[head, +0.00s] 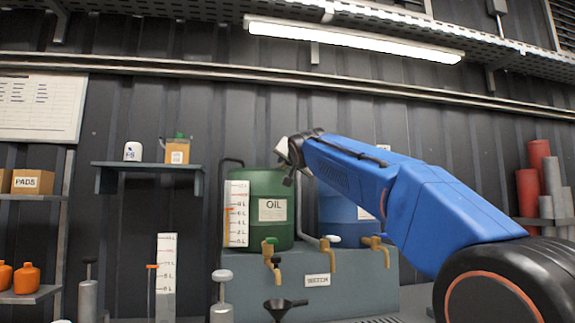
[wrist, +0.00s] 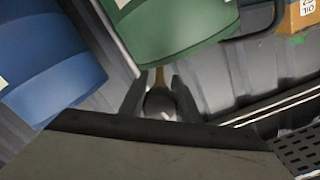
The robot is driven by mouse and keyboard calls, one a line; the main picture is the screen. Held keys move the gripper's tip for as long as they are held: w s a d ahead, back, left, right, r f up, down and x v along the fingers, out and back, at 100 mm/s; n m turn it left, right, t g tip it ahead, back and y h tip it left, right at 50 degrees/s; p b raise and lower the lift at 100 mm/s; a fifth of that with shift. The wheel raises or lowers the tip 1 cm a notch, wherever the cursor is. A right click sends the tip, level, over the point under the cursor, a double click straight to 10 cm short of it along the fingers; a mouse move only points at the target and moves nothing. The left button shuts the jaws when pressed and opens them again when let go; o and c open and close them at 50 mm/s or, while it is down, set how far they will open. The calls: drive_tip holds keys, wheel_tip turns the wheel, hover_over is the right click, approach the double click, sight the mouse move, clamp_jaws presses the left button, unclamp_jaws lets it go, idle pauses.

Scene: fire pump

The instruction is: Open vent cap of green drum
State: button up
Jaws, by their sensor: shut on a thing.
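The green drum (head: 258,180) with an OIL label stands on a grey cabinet (head: 350,278) in the head view. It fills the top middle of the wrist view (wrist: 165,30). My gripper (wrist: 160,98) is at the drum's edge, its two dark fingers closed around a small rounded grey piece, which looks like the vent cap (wrist: 161,103). A thin brass-coloured stem shows between this piece and the drum. In the head view my gripper (head: 288,181) is small, at the drum's upper right; the cap cannot be made out there.
A blue drum (head: 338,213) stands close on the right, partly behind my arm. A shelf (head: 150,167) at left holds an orange-brown container (head: 177,152). A lamp (head: 350,38) hangs above.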

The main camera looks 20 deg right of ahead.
drive_tip(key=n, duration=0.7)
drive_tip(key=shift+f, duration=0.1)
drive_tip(key=n, duration=0.6)
drive_tip(key=shift+d+n, duration=0.1)
drive_tip(key=shift+n, duration=0.2)
drive_tip(key=n, duration=0.4)
drive_tip(key=shift+n, duration=2.1)
drive_tip(key=o, duration=1)
drive_tip(key=shift+o, duration=0.2)
drive_tip(key=shift+s, duration=0.15)
